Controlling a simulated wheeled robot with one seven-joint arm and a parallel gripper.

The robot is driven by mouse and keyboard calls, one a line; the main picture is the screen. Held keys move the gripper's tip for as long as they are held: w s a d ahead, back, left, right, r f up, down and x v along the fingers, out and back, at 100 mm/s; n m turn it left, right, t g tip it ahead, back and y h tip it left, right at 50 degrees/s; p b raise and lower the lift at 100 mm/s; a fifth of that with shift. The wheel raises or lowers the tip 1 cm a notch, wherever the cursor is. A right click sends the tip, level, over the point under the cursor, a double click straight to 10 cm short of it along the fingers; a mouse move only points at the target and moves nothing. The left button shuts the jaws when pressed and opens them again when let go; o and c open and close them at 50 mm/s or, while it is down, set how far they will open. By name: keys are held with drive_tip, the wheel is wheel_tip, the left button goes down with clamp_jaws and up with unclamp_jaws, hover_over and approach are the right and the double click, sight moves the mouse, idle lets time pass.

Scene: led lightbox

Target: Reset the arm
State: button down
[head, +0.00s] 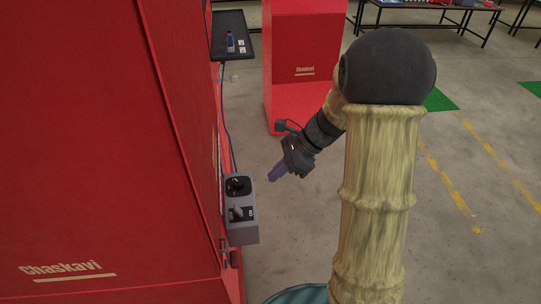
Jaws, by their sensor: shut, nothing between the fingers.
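My gripper (275,174) is at the end of my arm, which reaches from the right toward the red cabinet. Its fingers are shut with nothing between them. They point down and left, in the air to the right of a grey control box (241,222) and apart from it. The box is on the side of the red cabinet (85,130) and has a black round knob (238,185) and a switch below it.
A second red stand (303,50) is behind my gripper. A dark shelf (231,36) with a small bottle (230,41) juts out at the top. A cable runs down the cabinet side. Tables stand far back right. The grey floor between is clear.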

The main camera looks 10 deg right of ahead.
drive_tip(key=s+d+f+n+t+h+b, duration=0.1)
drive_tip(key=s+n+h, duration=0.3)
drive_tip(key=n, duration=0.5)
drive_tip(key=s+d+f+n+t+h+b, duration=0.1)
drive_tip(key=s+d+f+n+h+b, duration=0.1)
drive_tip(key=s+n, duration=0.6)
wheel_tip(320, 180, down, 3)
drive_tip(key=shift+d+r+n+h+b, duration=0.15)
drive_tip(key=shift+n+h+b, duration=0.65)
drive_tip(key=shift+b, duration=0.4)
